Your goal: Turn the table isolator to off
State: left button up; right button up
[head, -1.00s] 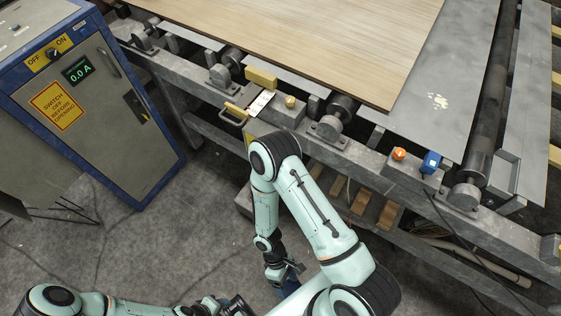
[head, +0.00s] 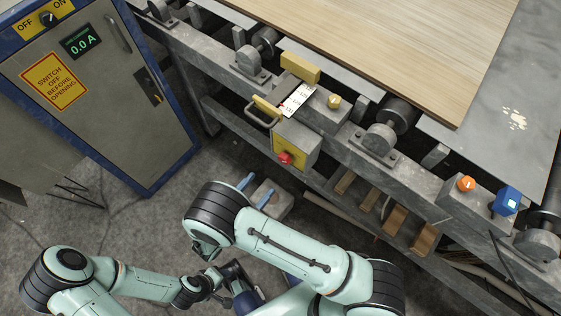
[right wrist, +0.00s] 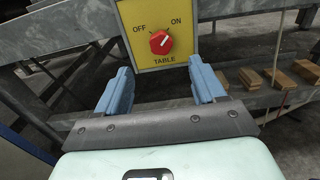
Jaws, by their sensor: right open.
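The table isolator is a red knob (head: 285,158) on a yellow plate (head: 289,147) fixed to the front of the machine frame. In the right wrist view the plate (right wrist: 133,15) reads OFF at left, ON at right and TABLE below. The red knob (right wrist: 161,42) has a pale mark pointing up and right, towards ON. My right gripper (head: 255,190) is open and empty, below and short of the knob; its two blue fingers (right wrist: 161,82) sit either side below it, apart from it. My left gripper (head: 238,284) is low at the bottom, partly hidden, its jaws unclear.
A blue-edged cabinet (head: 174,120) with its own OFF/ON switch (head: 47,19) stands at left. A handle (head: 262,112) projects above the plate. An orange button (head: 466,184) and a blue box (head: 507,200) sit on the rail at right. Wood pieces (head: 396,219) lie on the lower shelf.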

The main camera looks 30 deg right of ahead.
aim_at(282, 160)
jog(key=x, duration=1)
jog(key=shift+d, duration=0.15)
jog(key=c, duration=1.1)
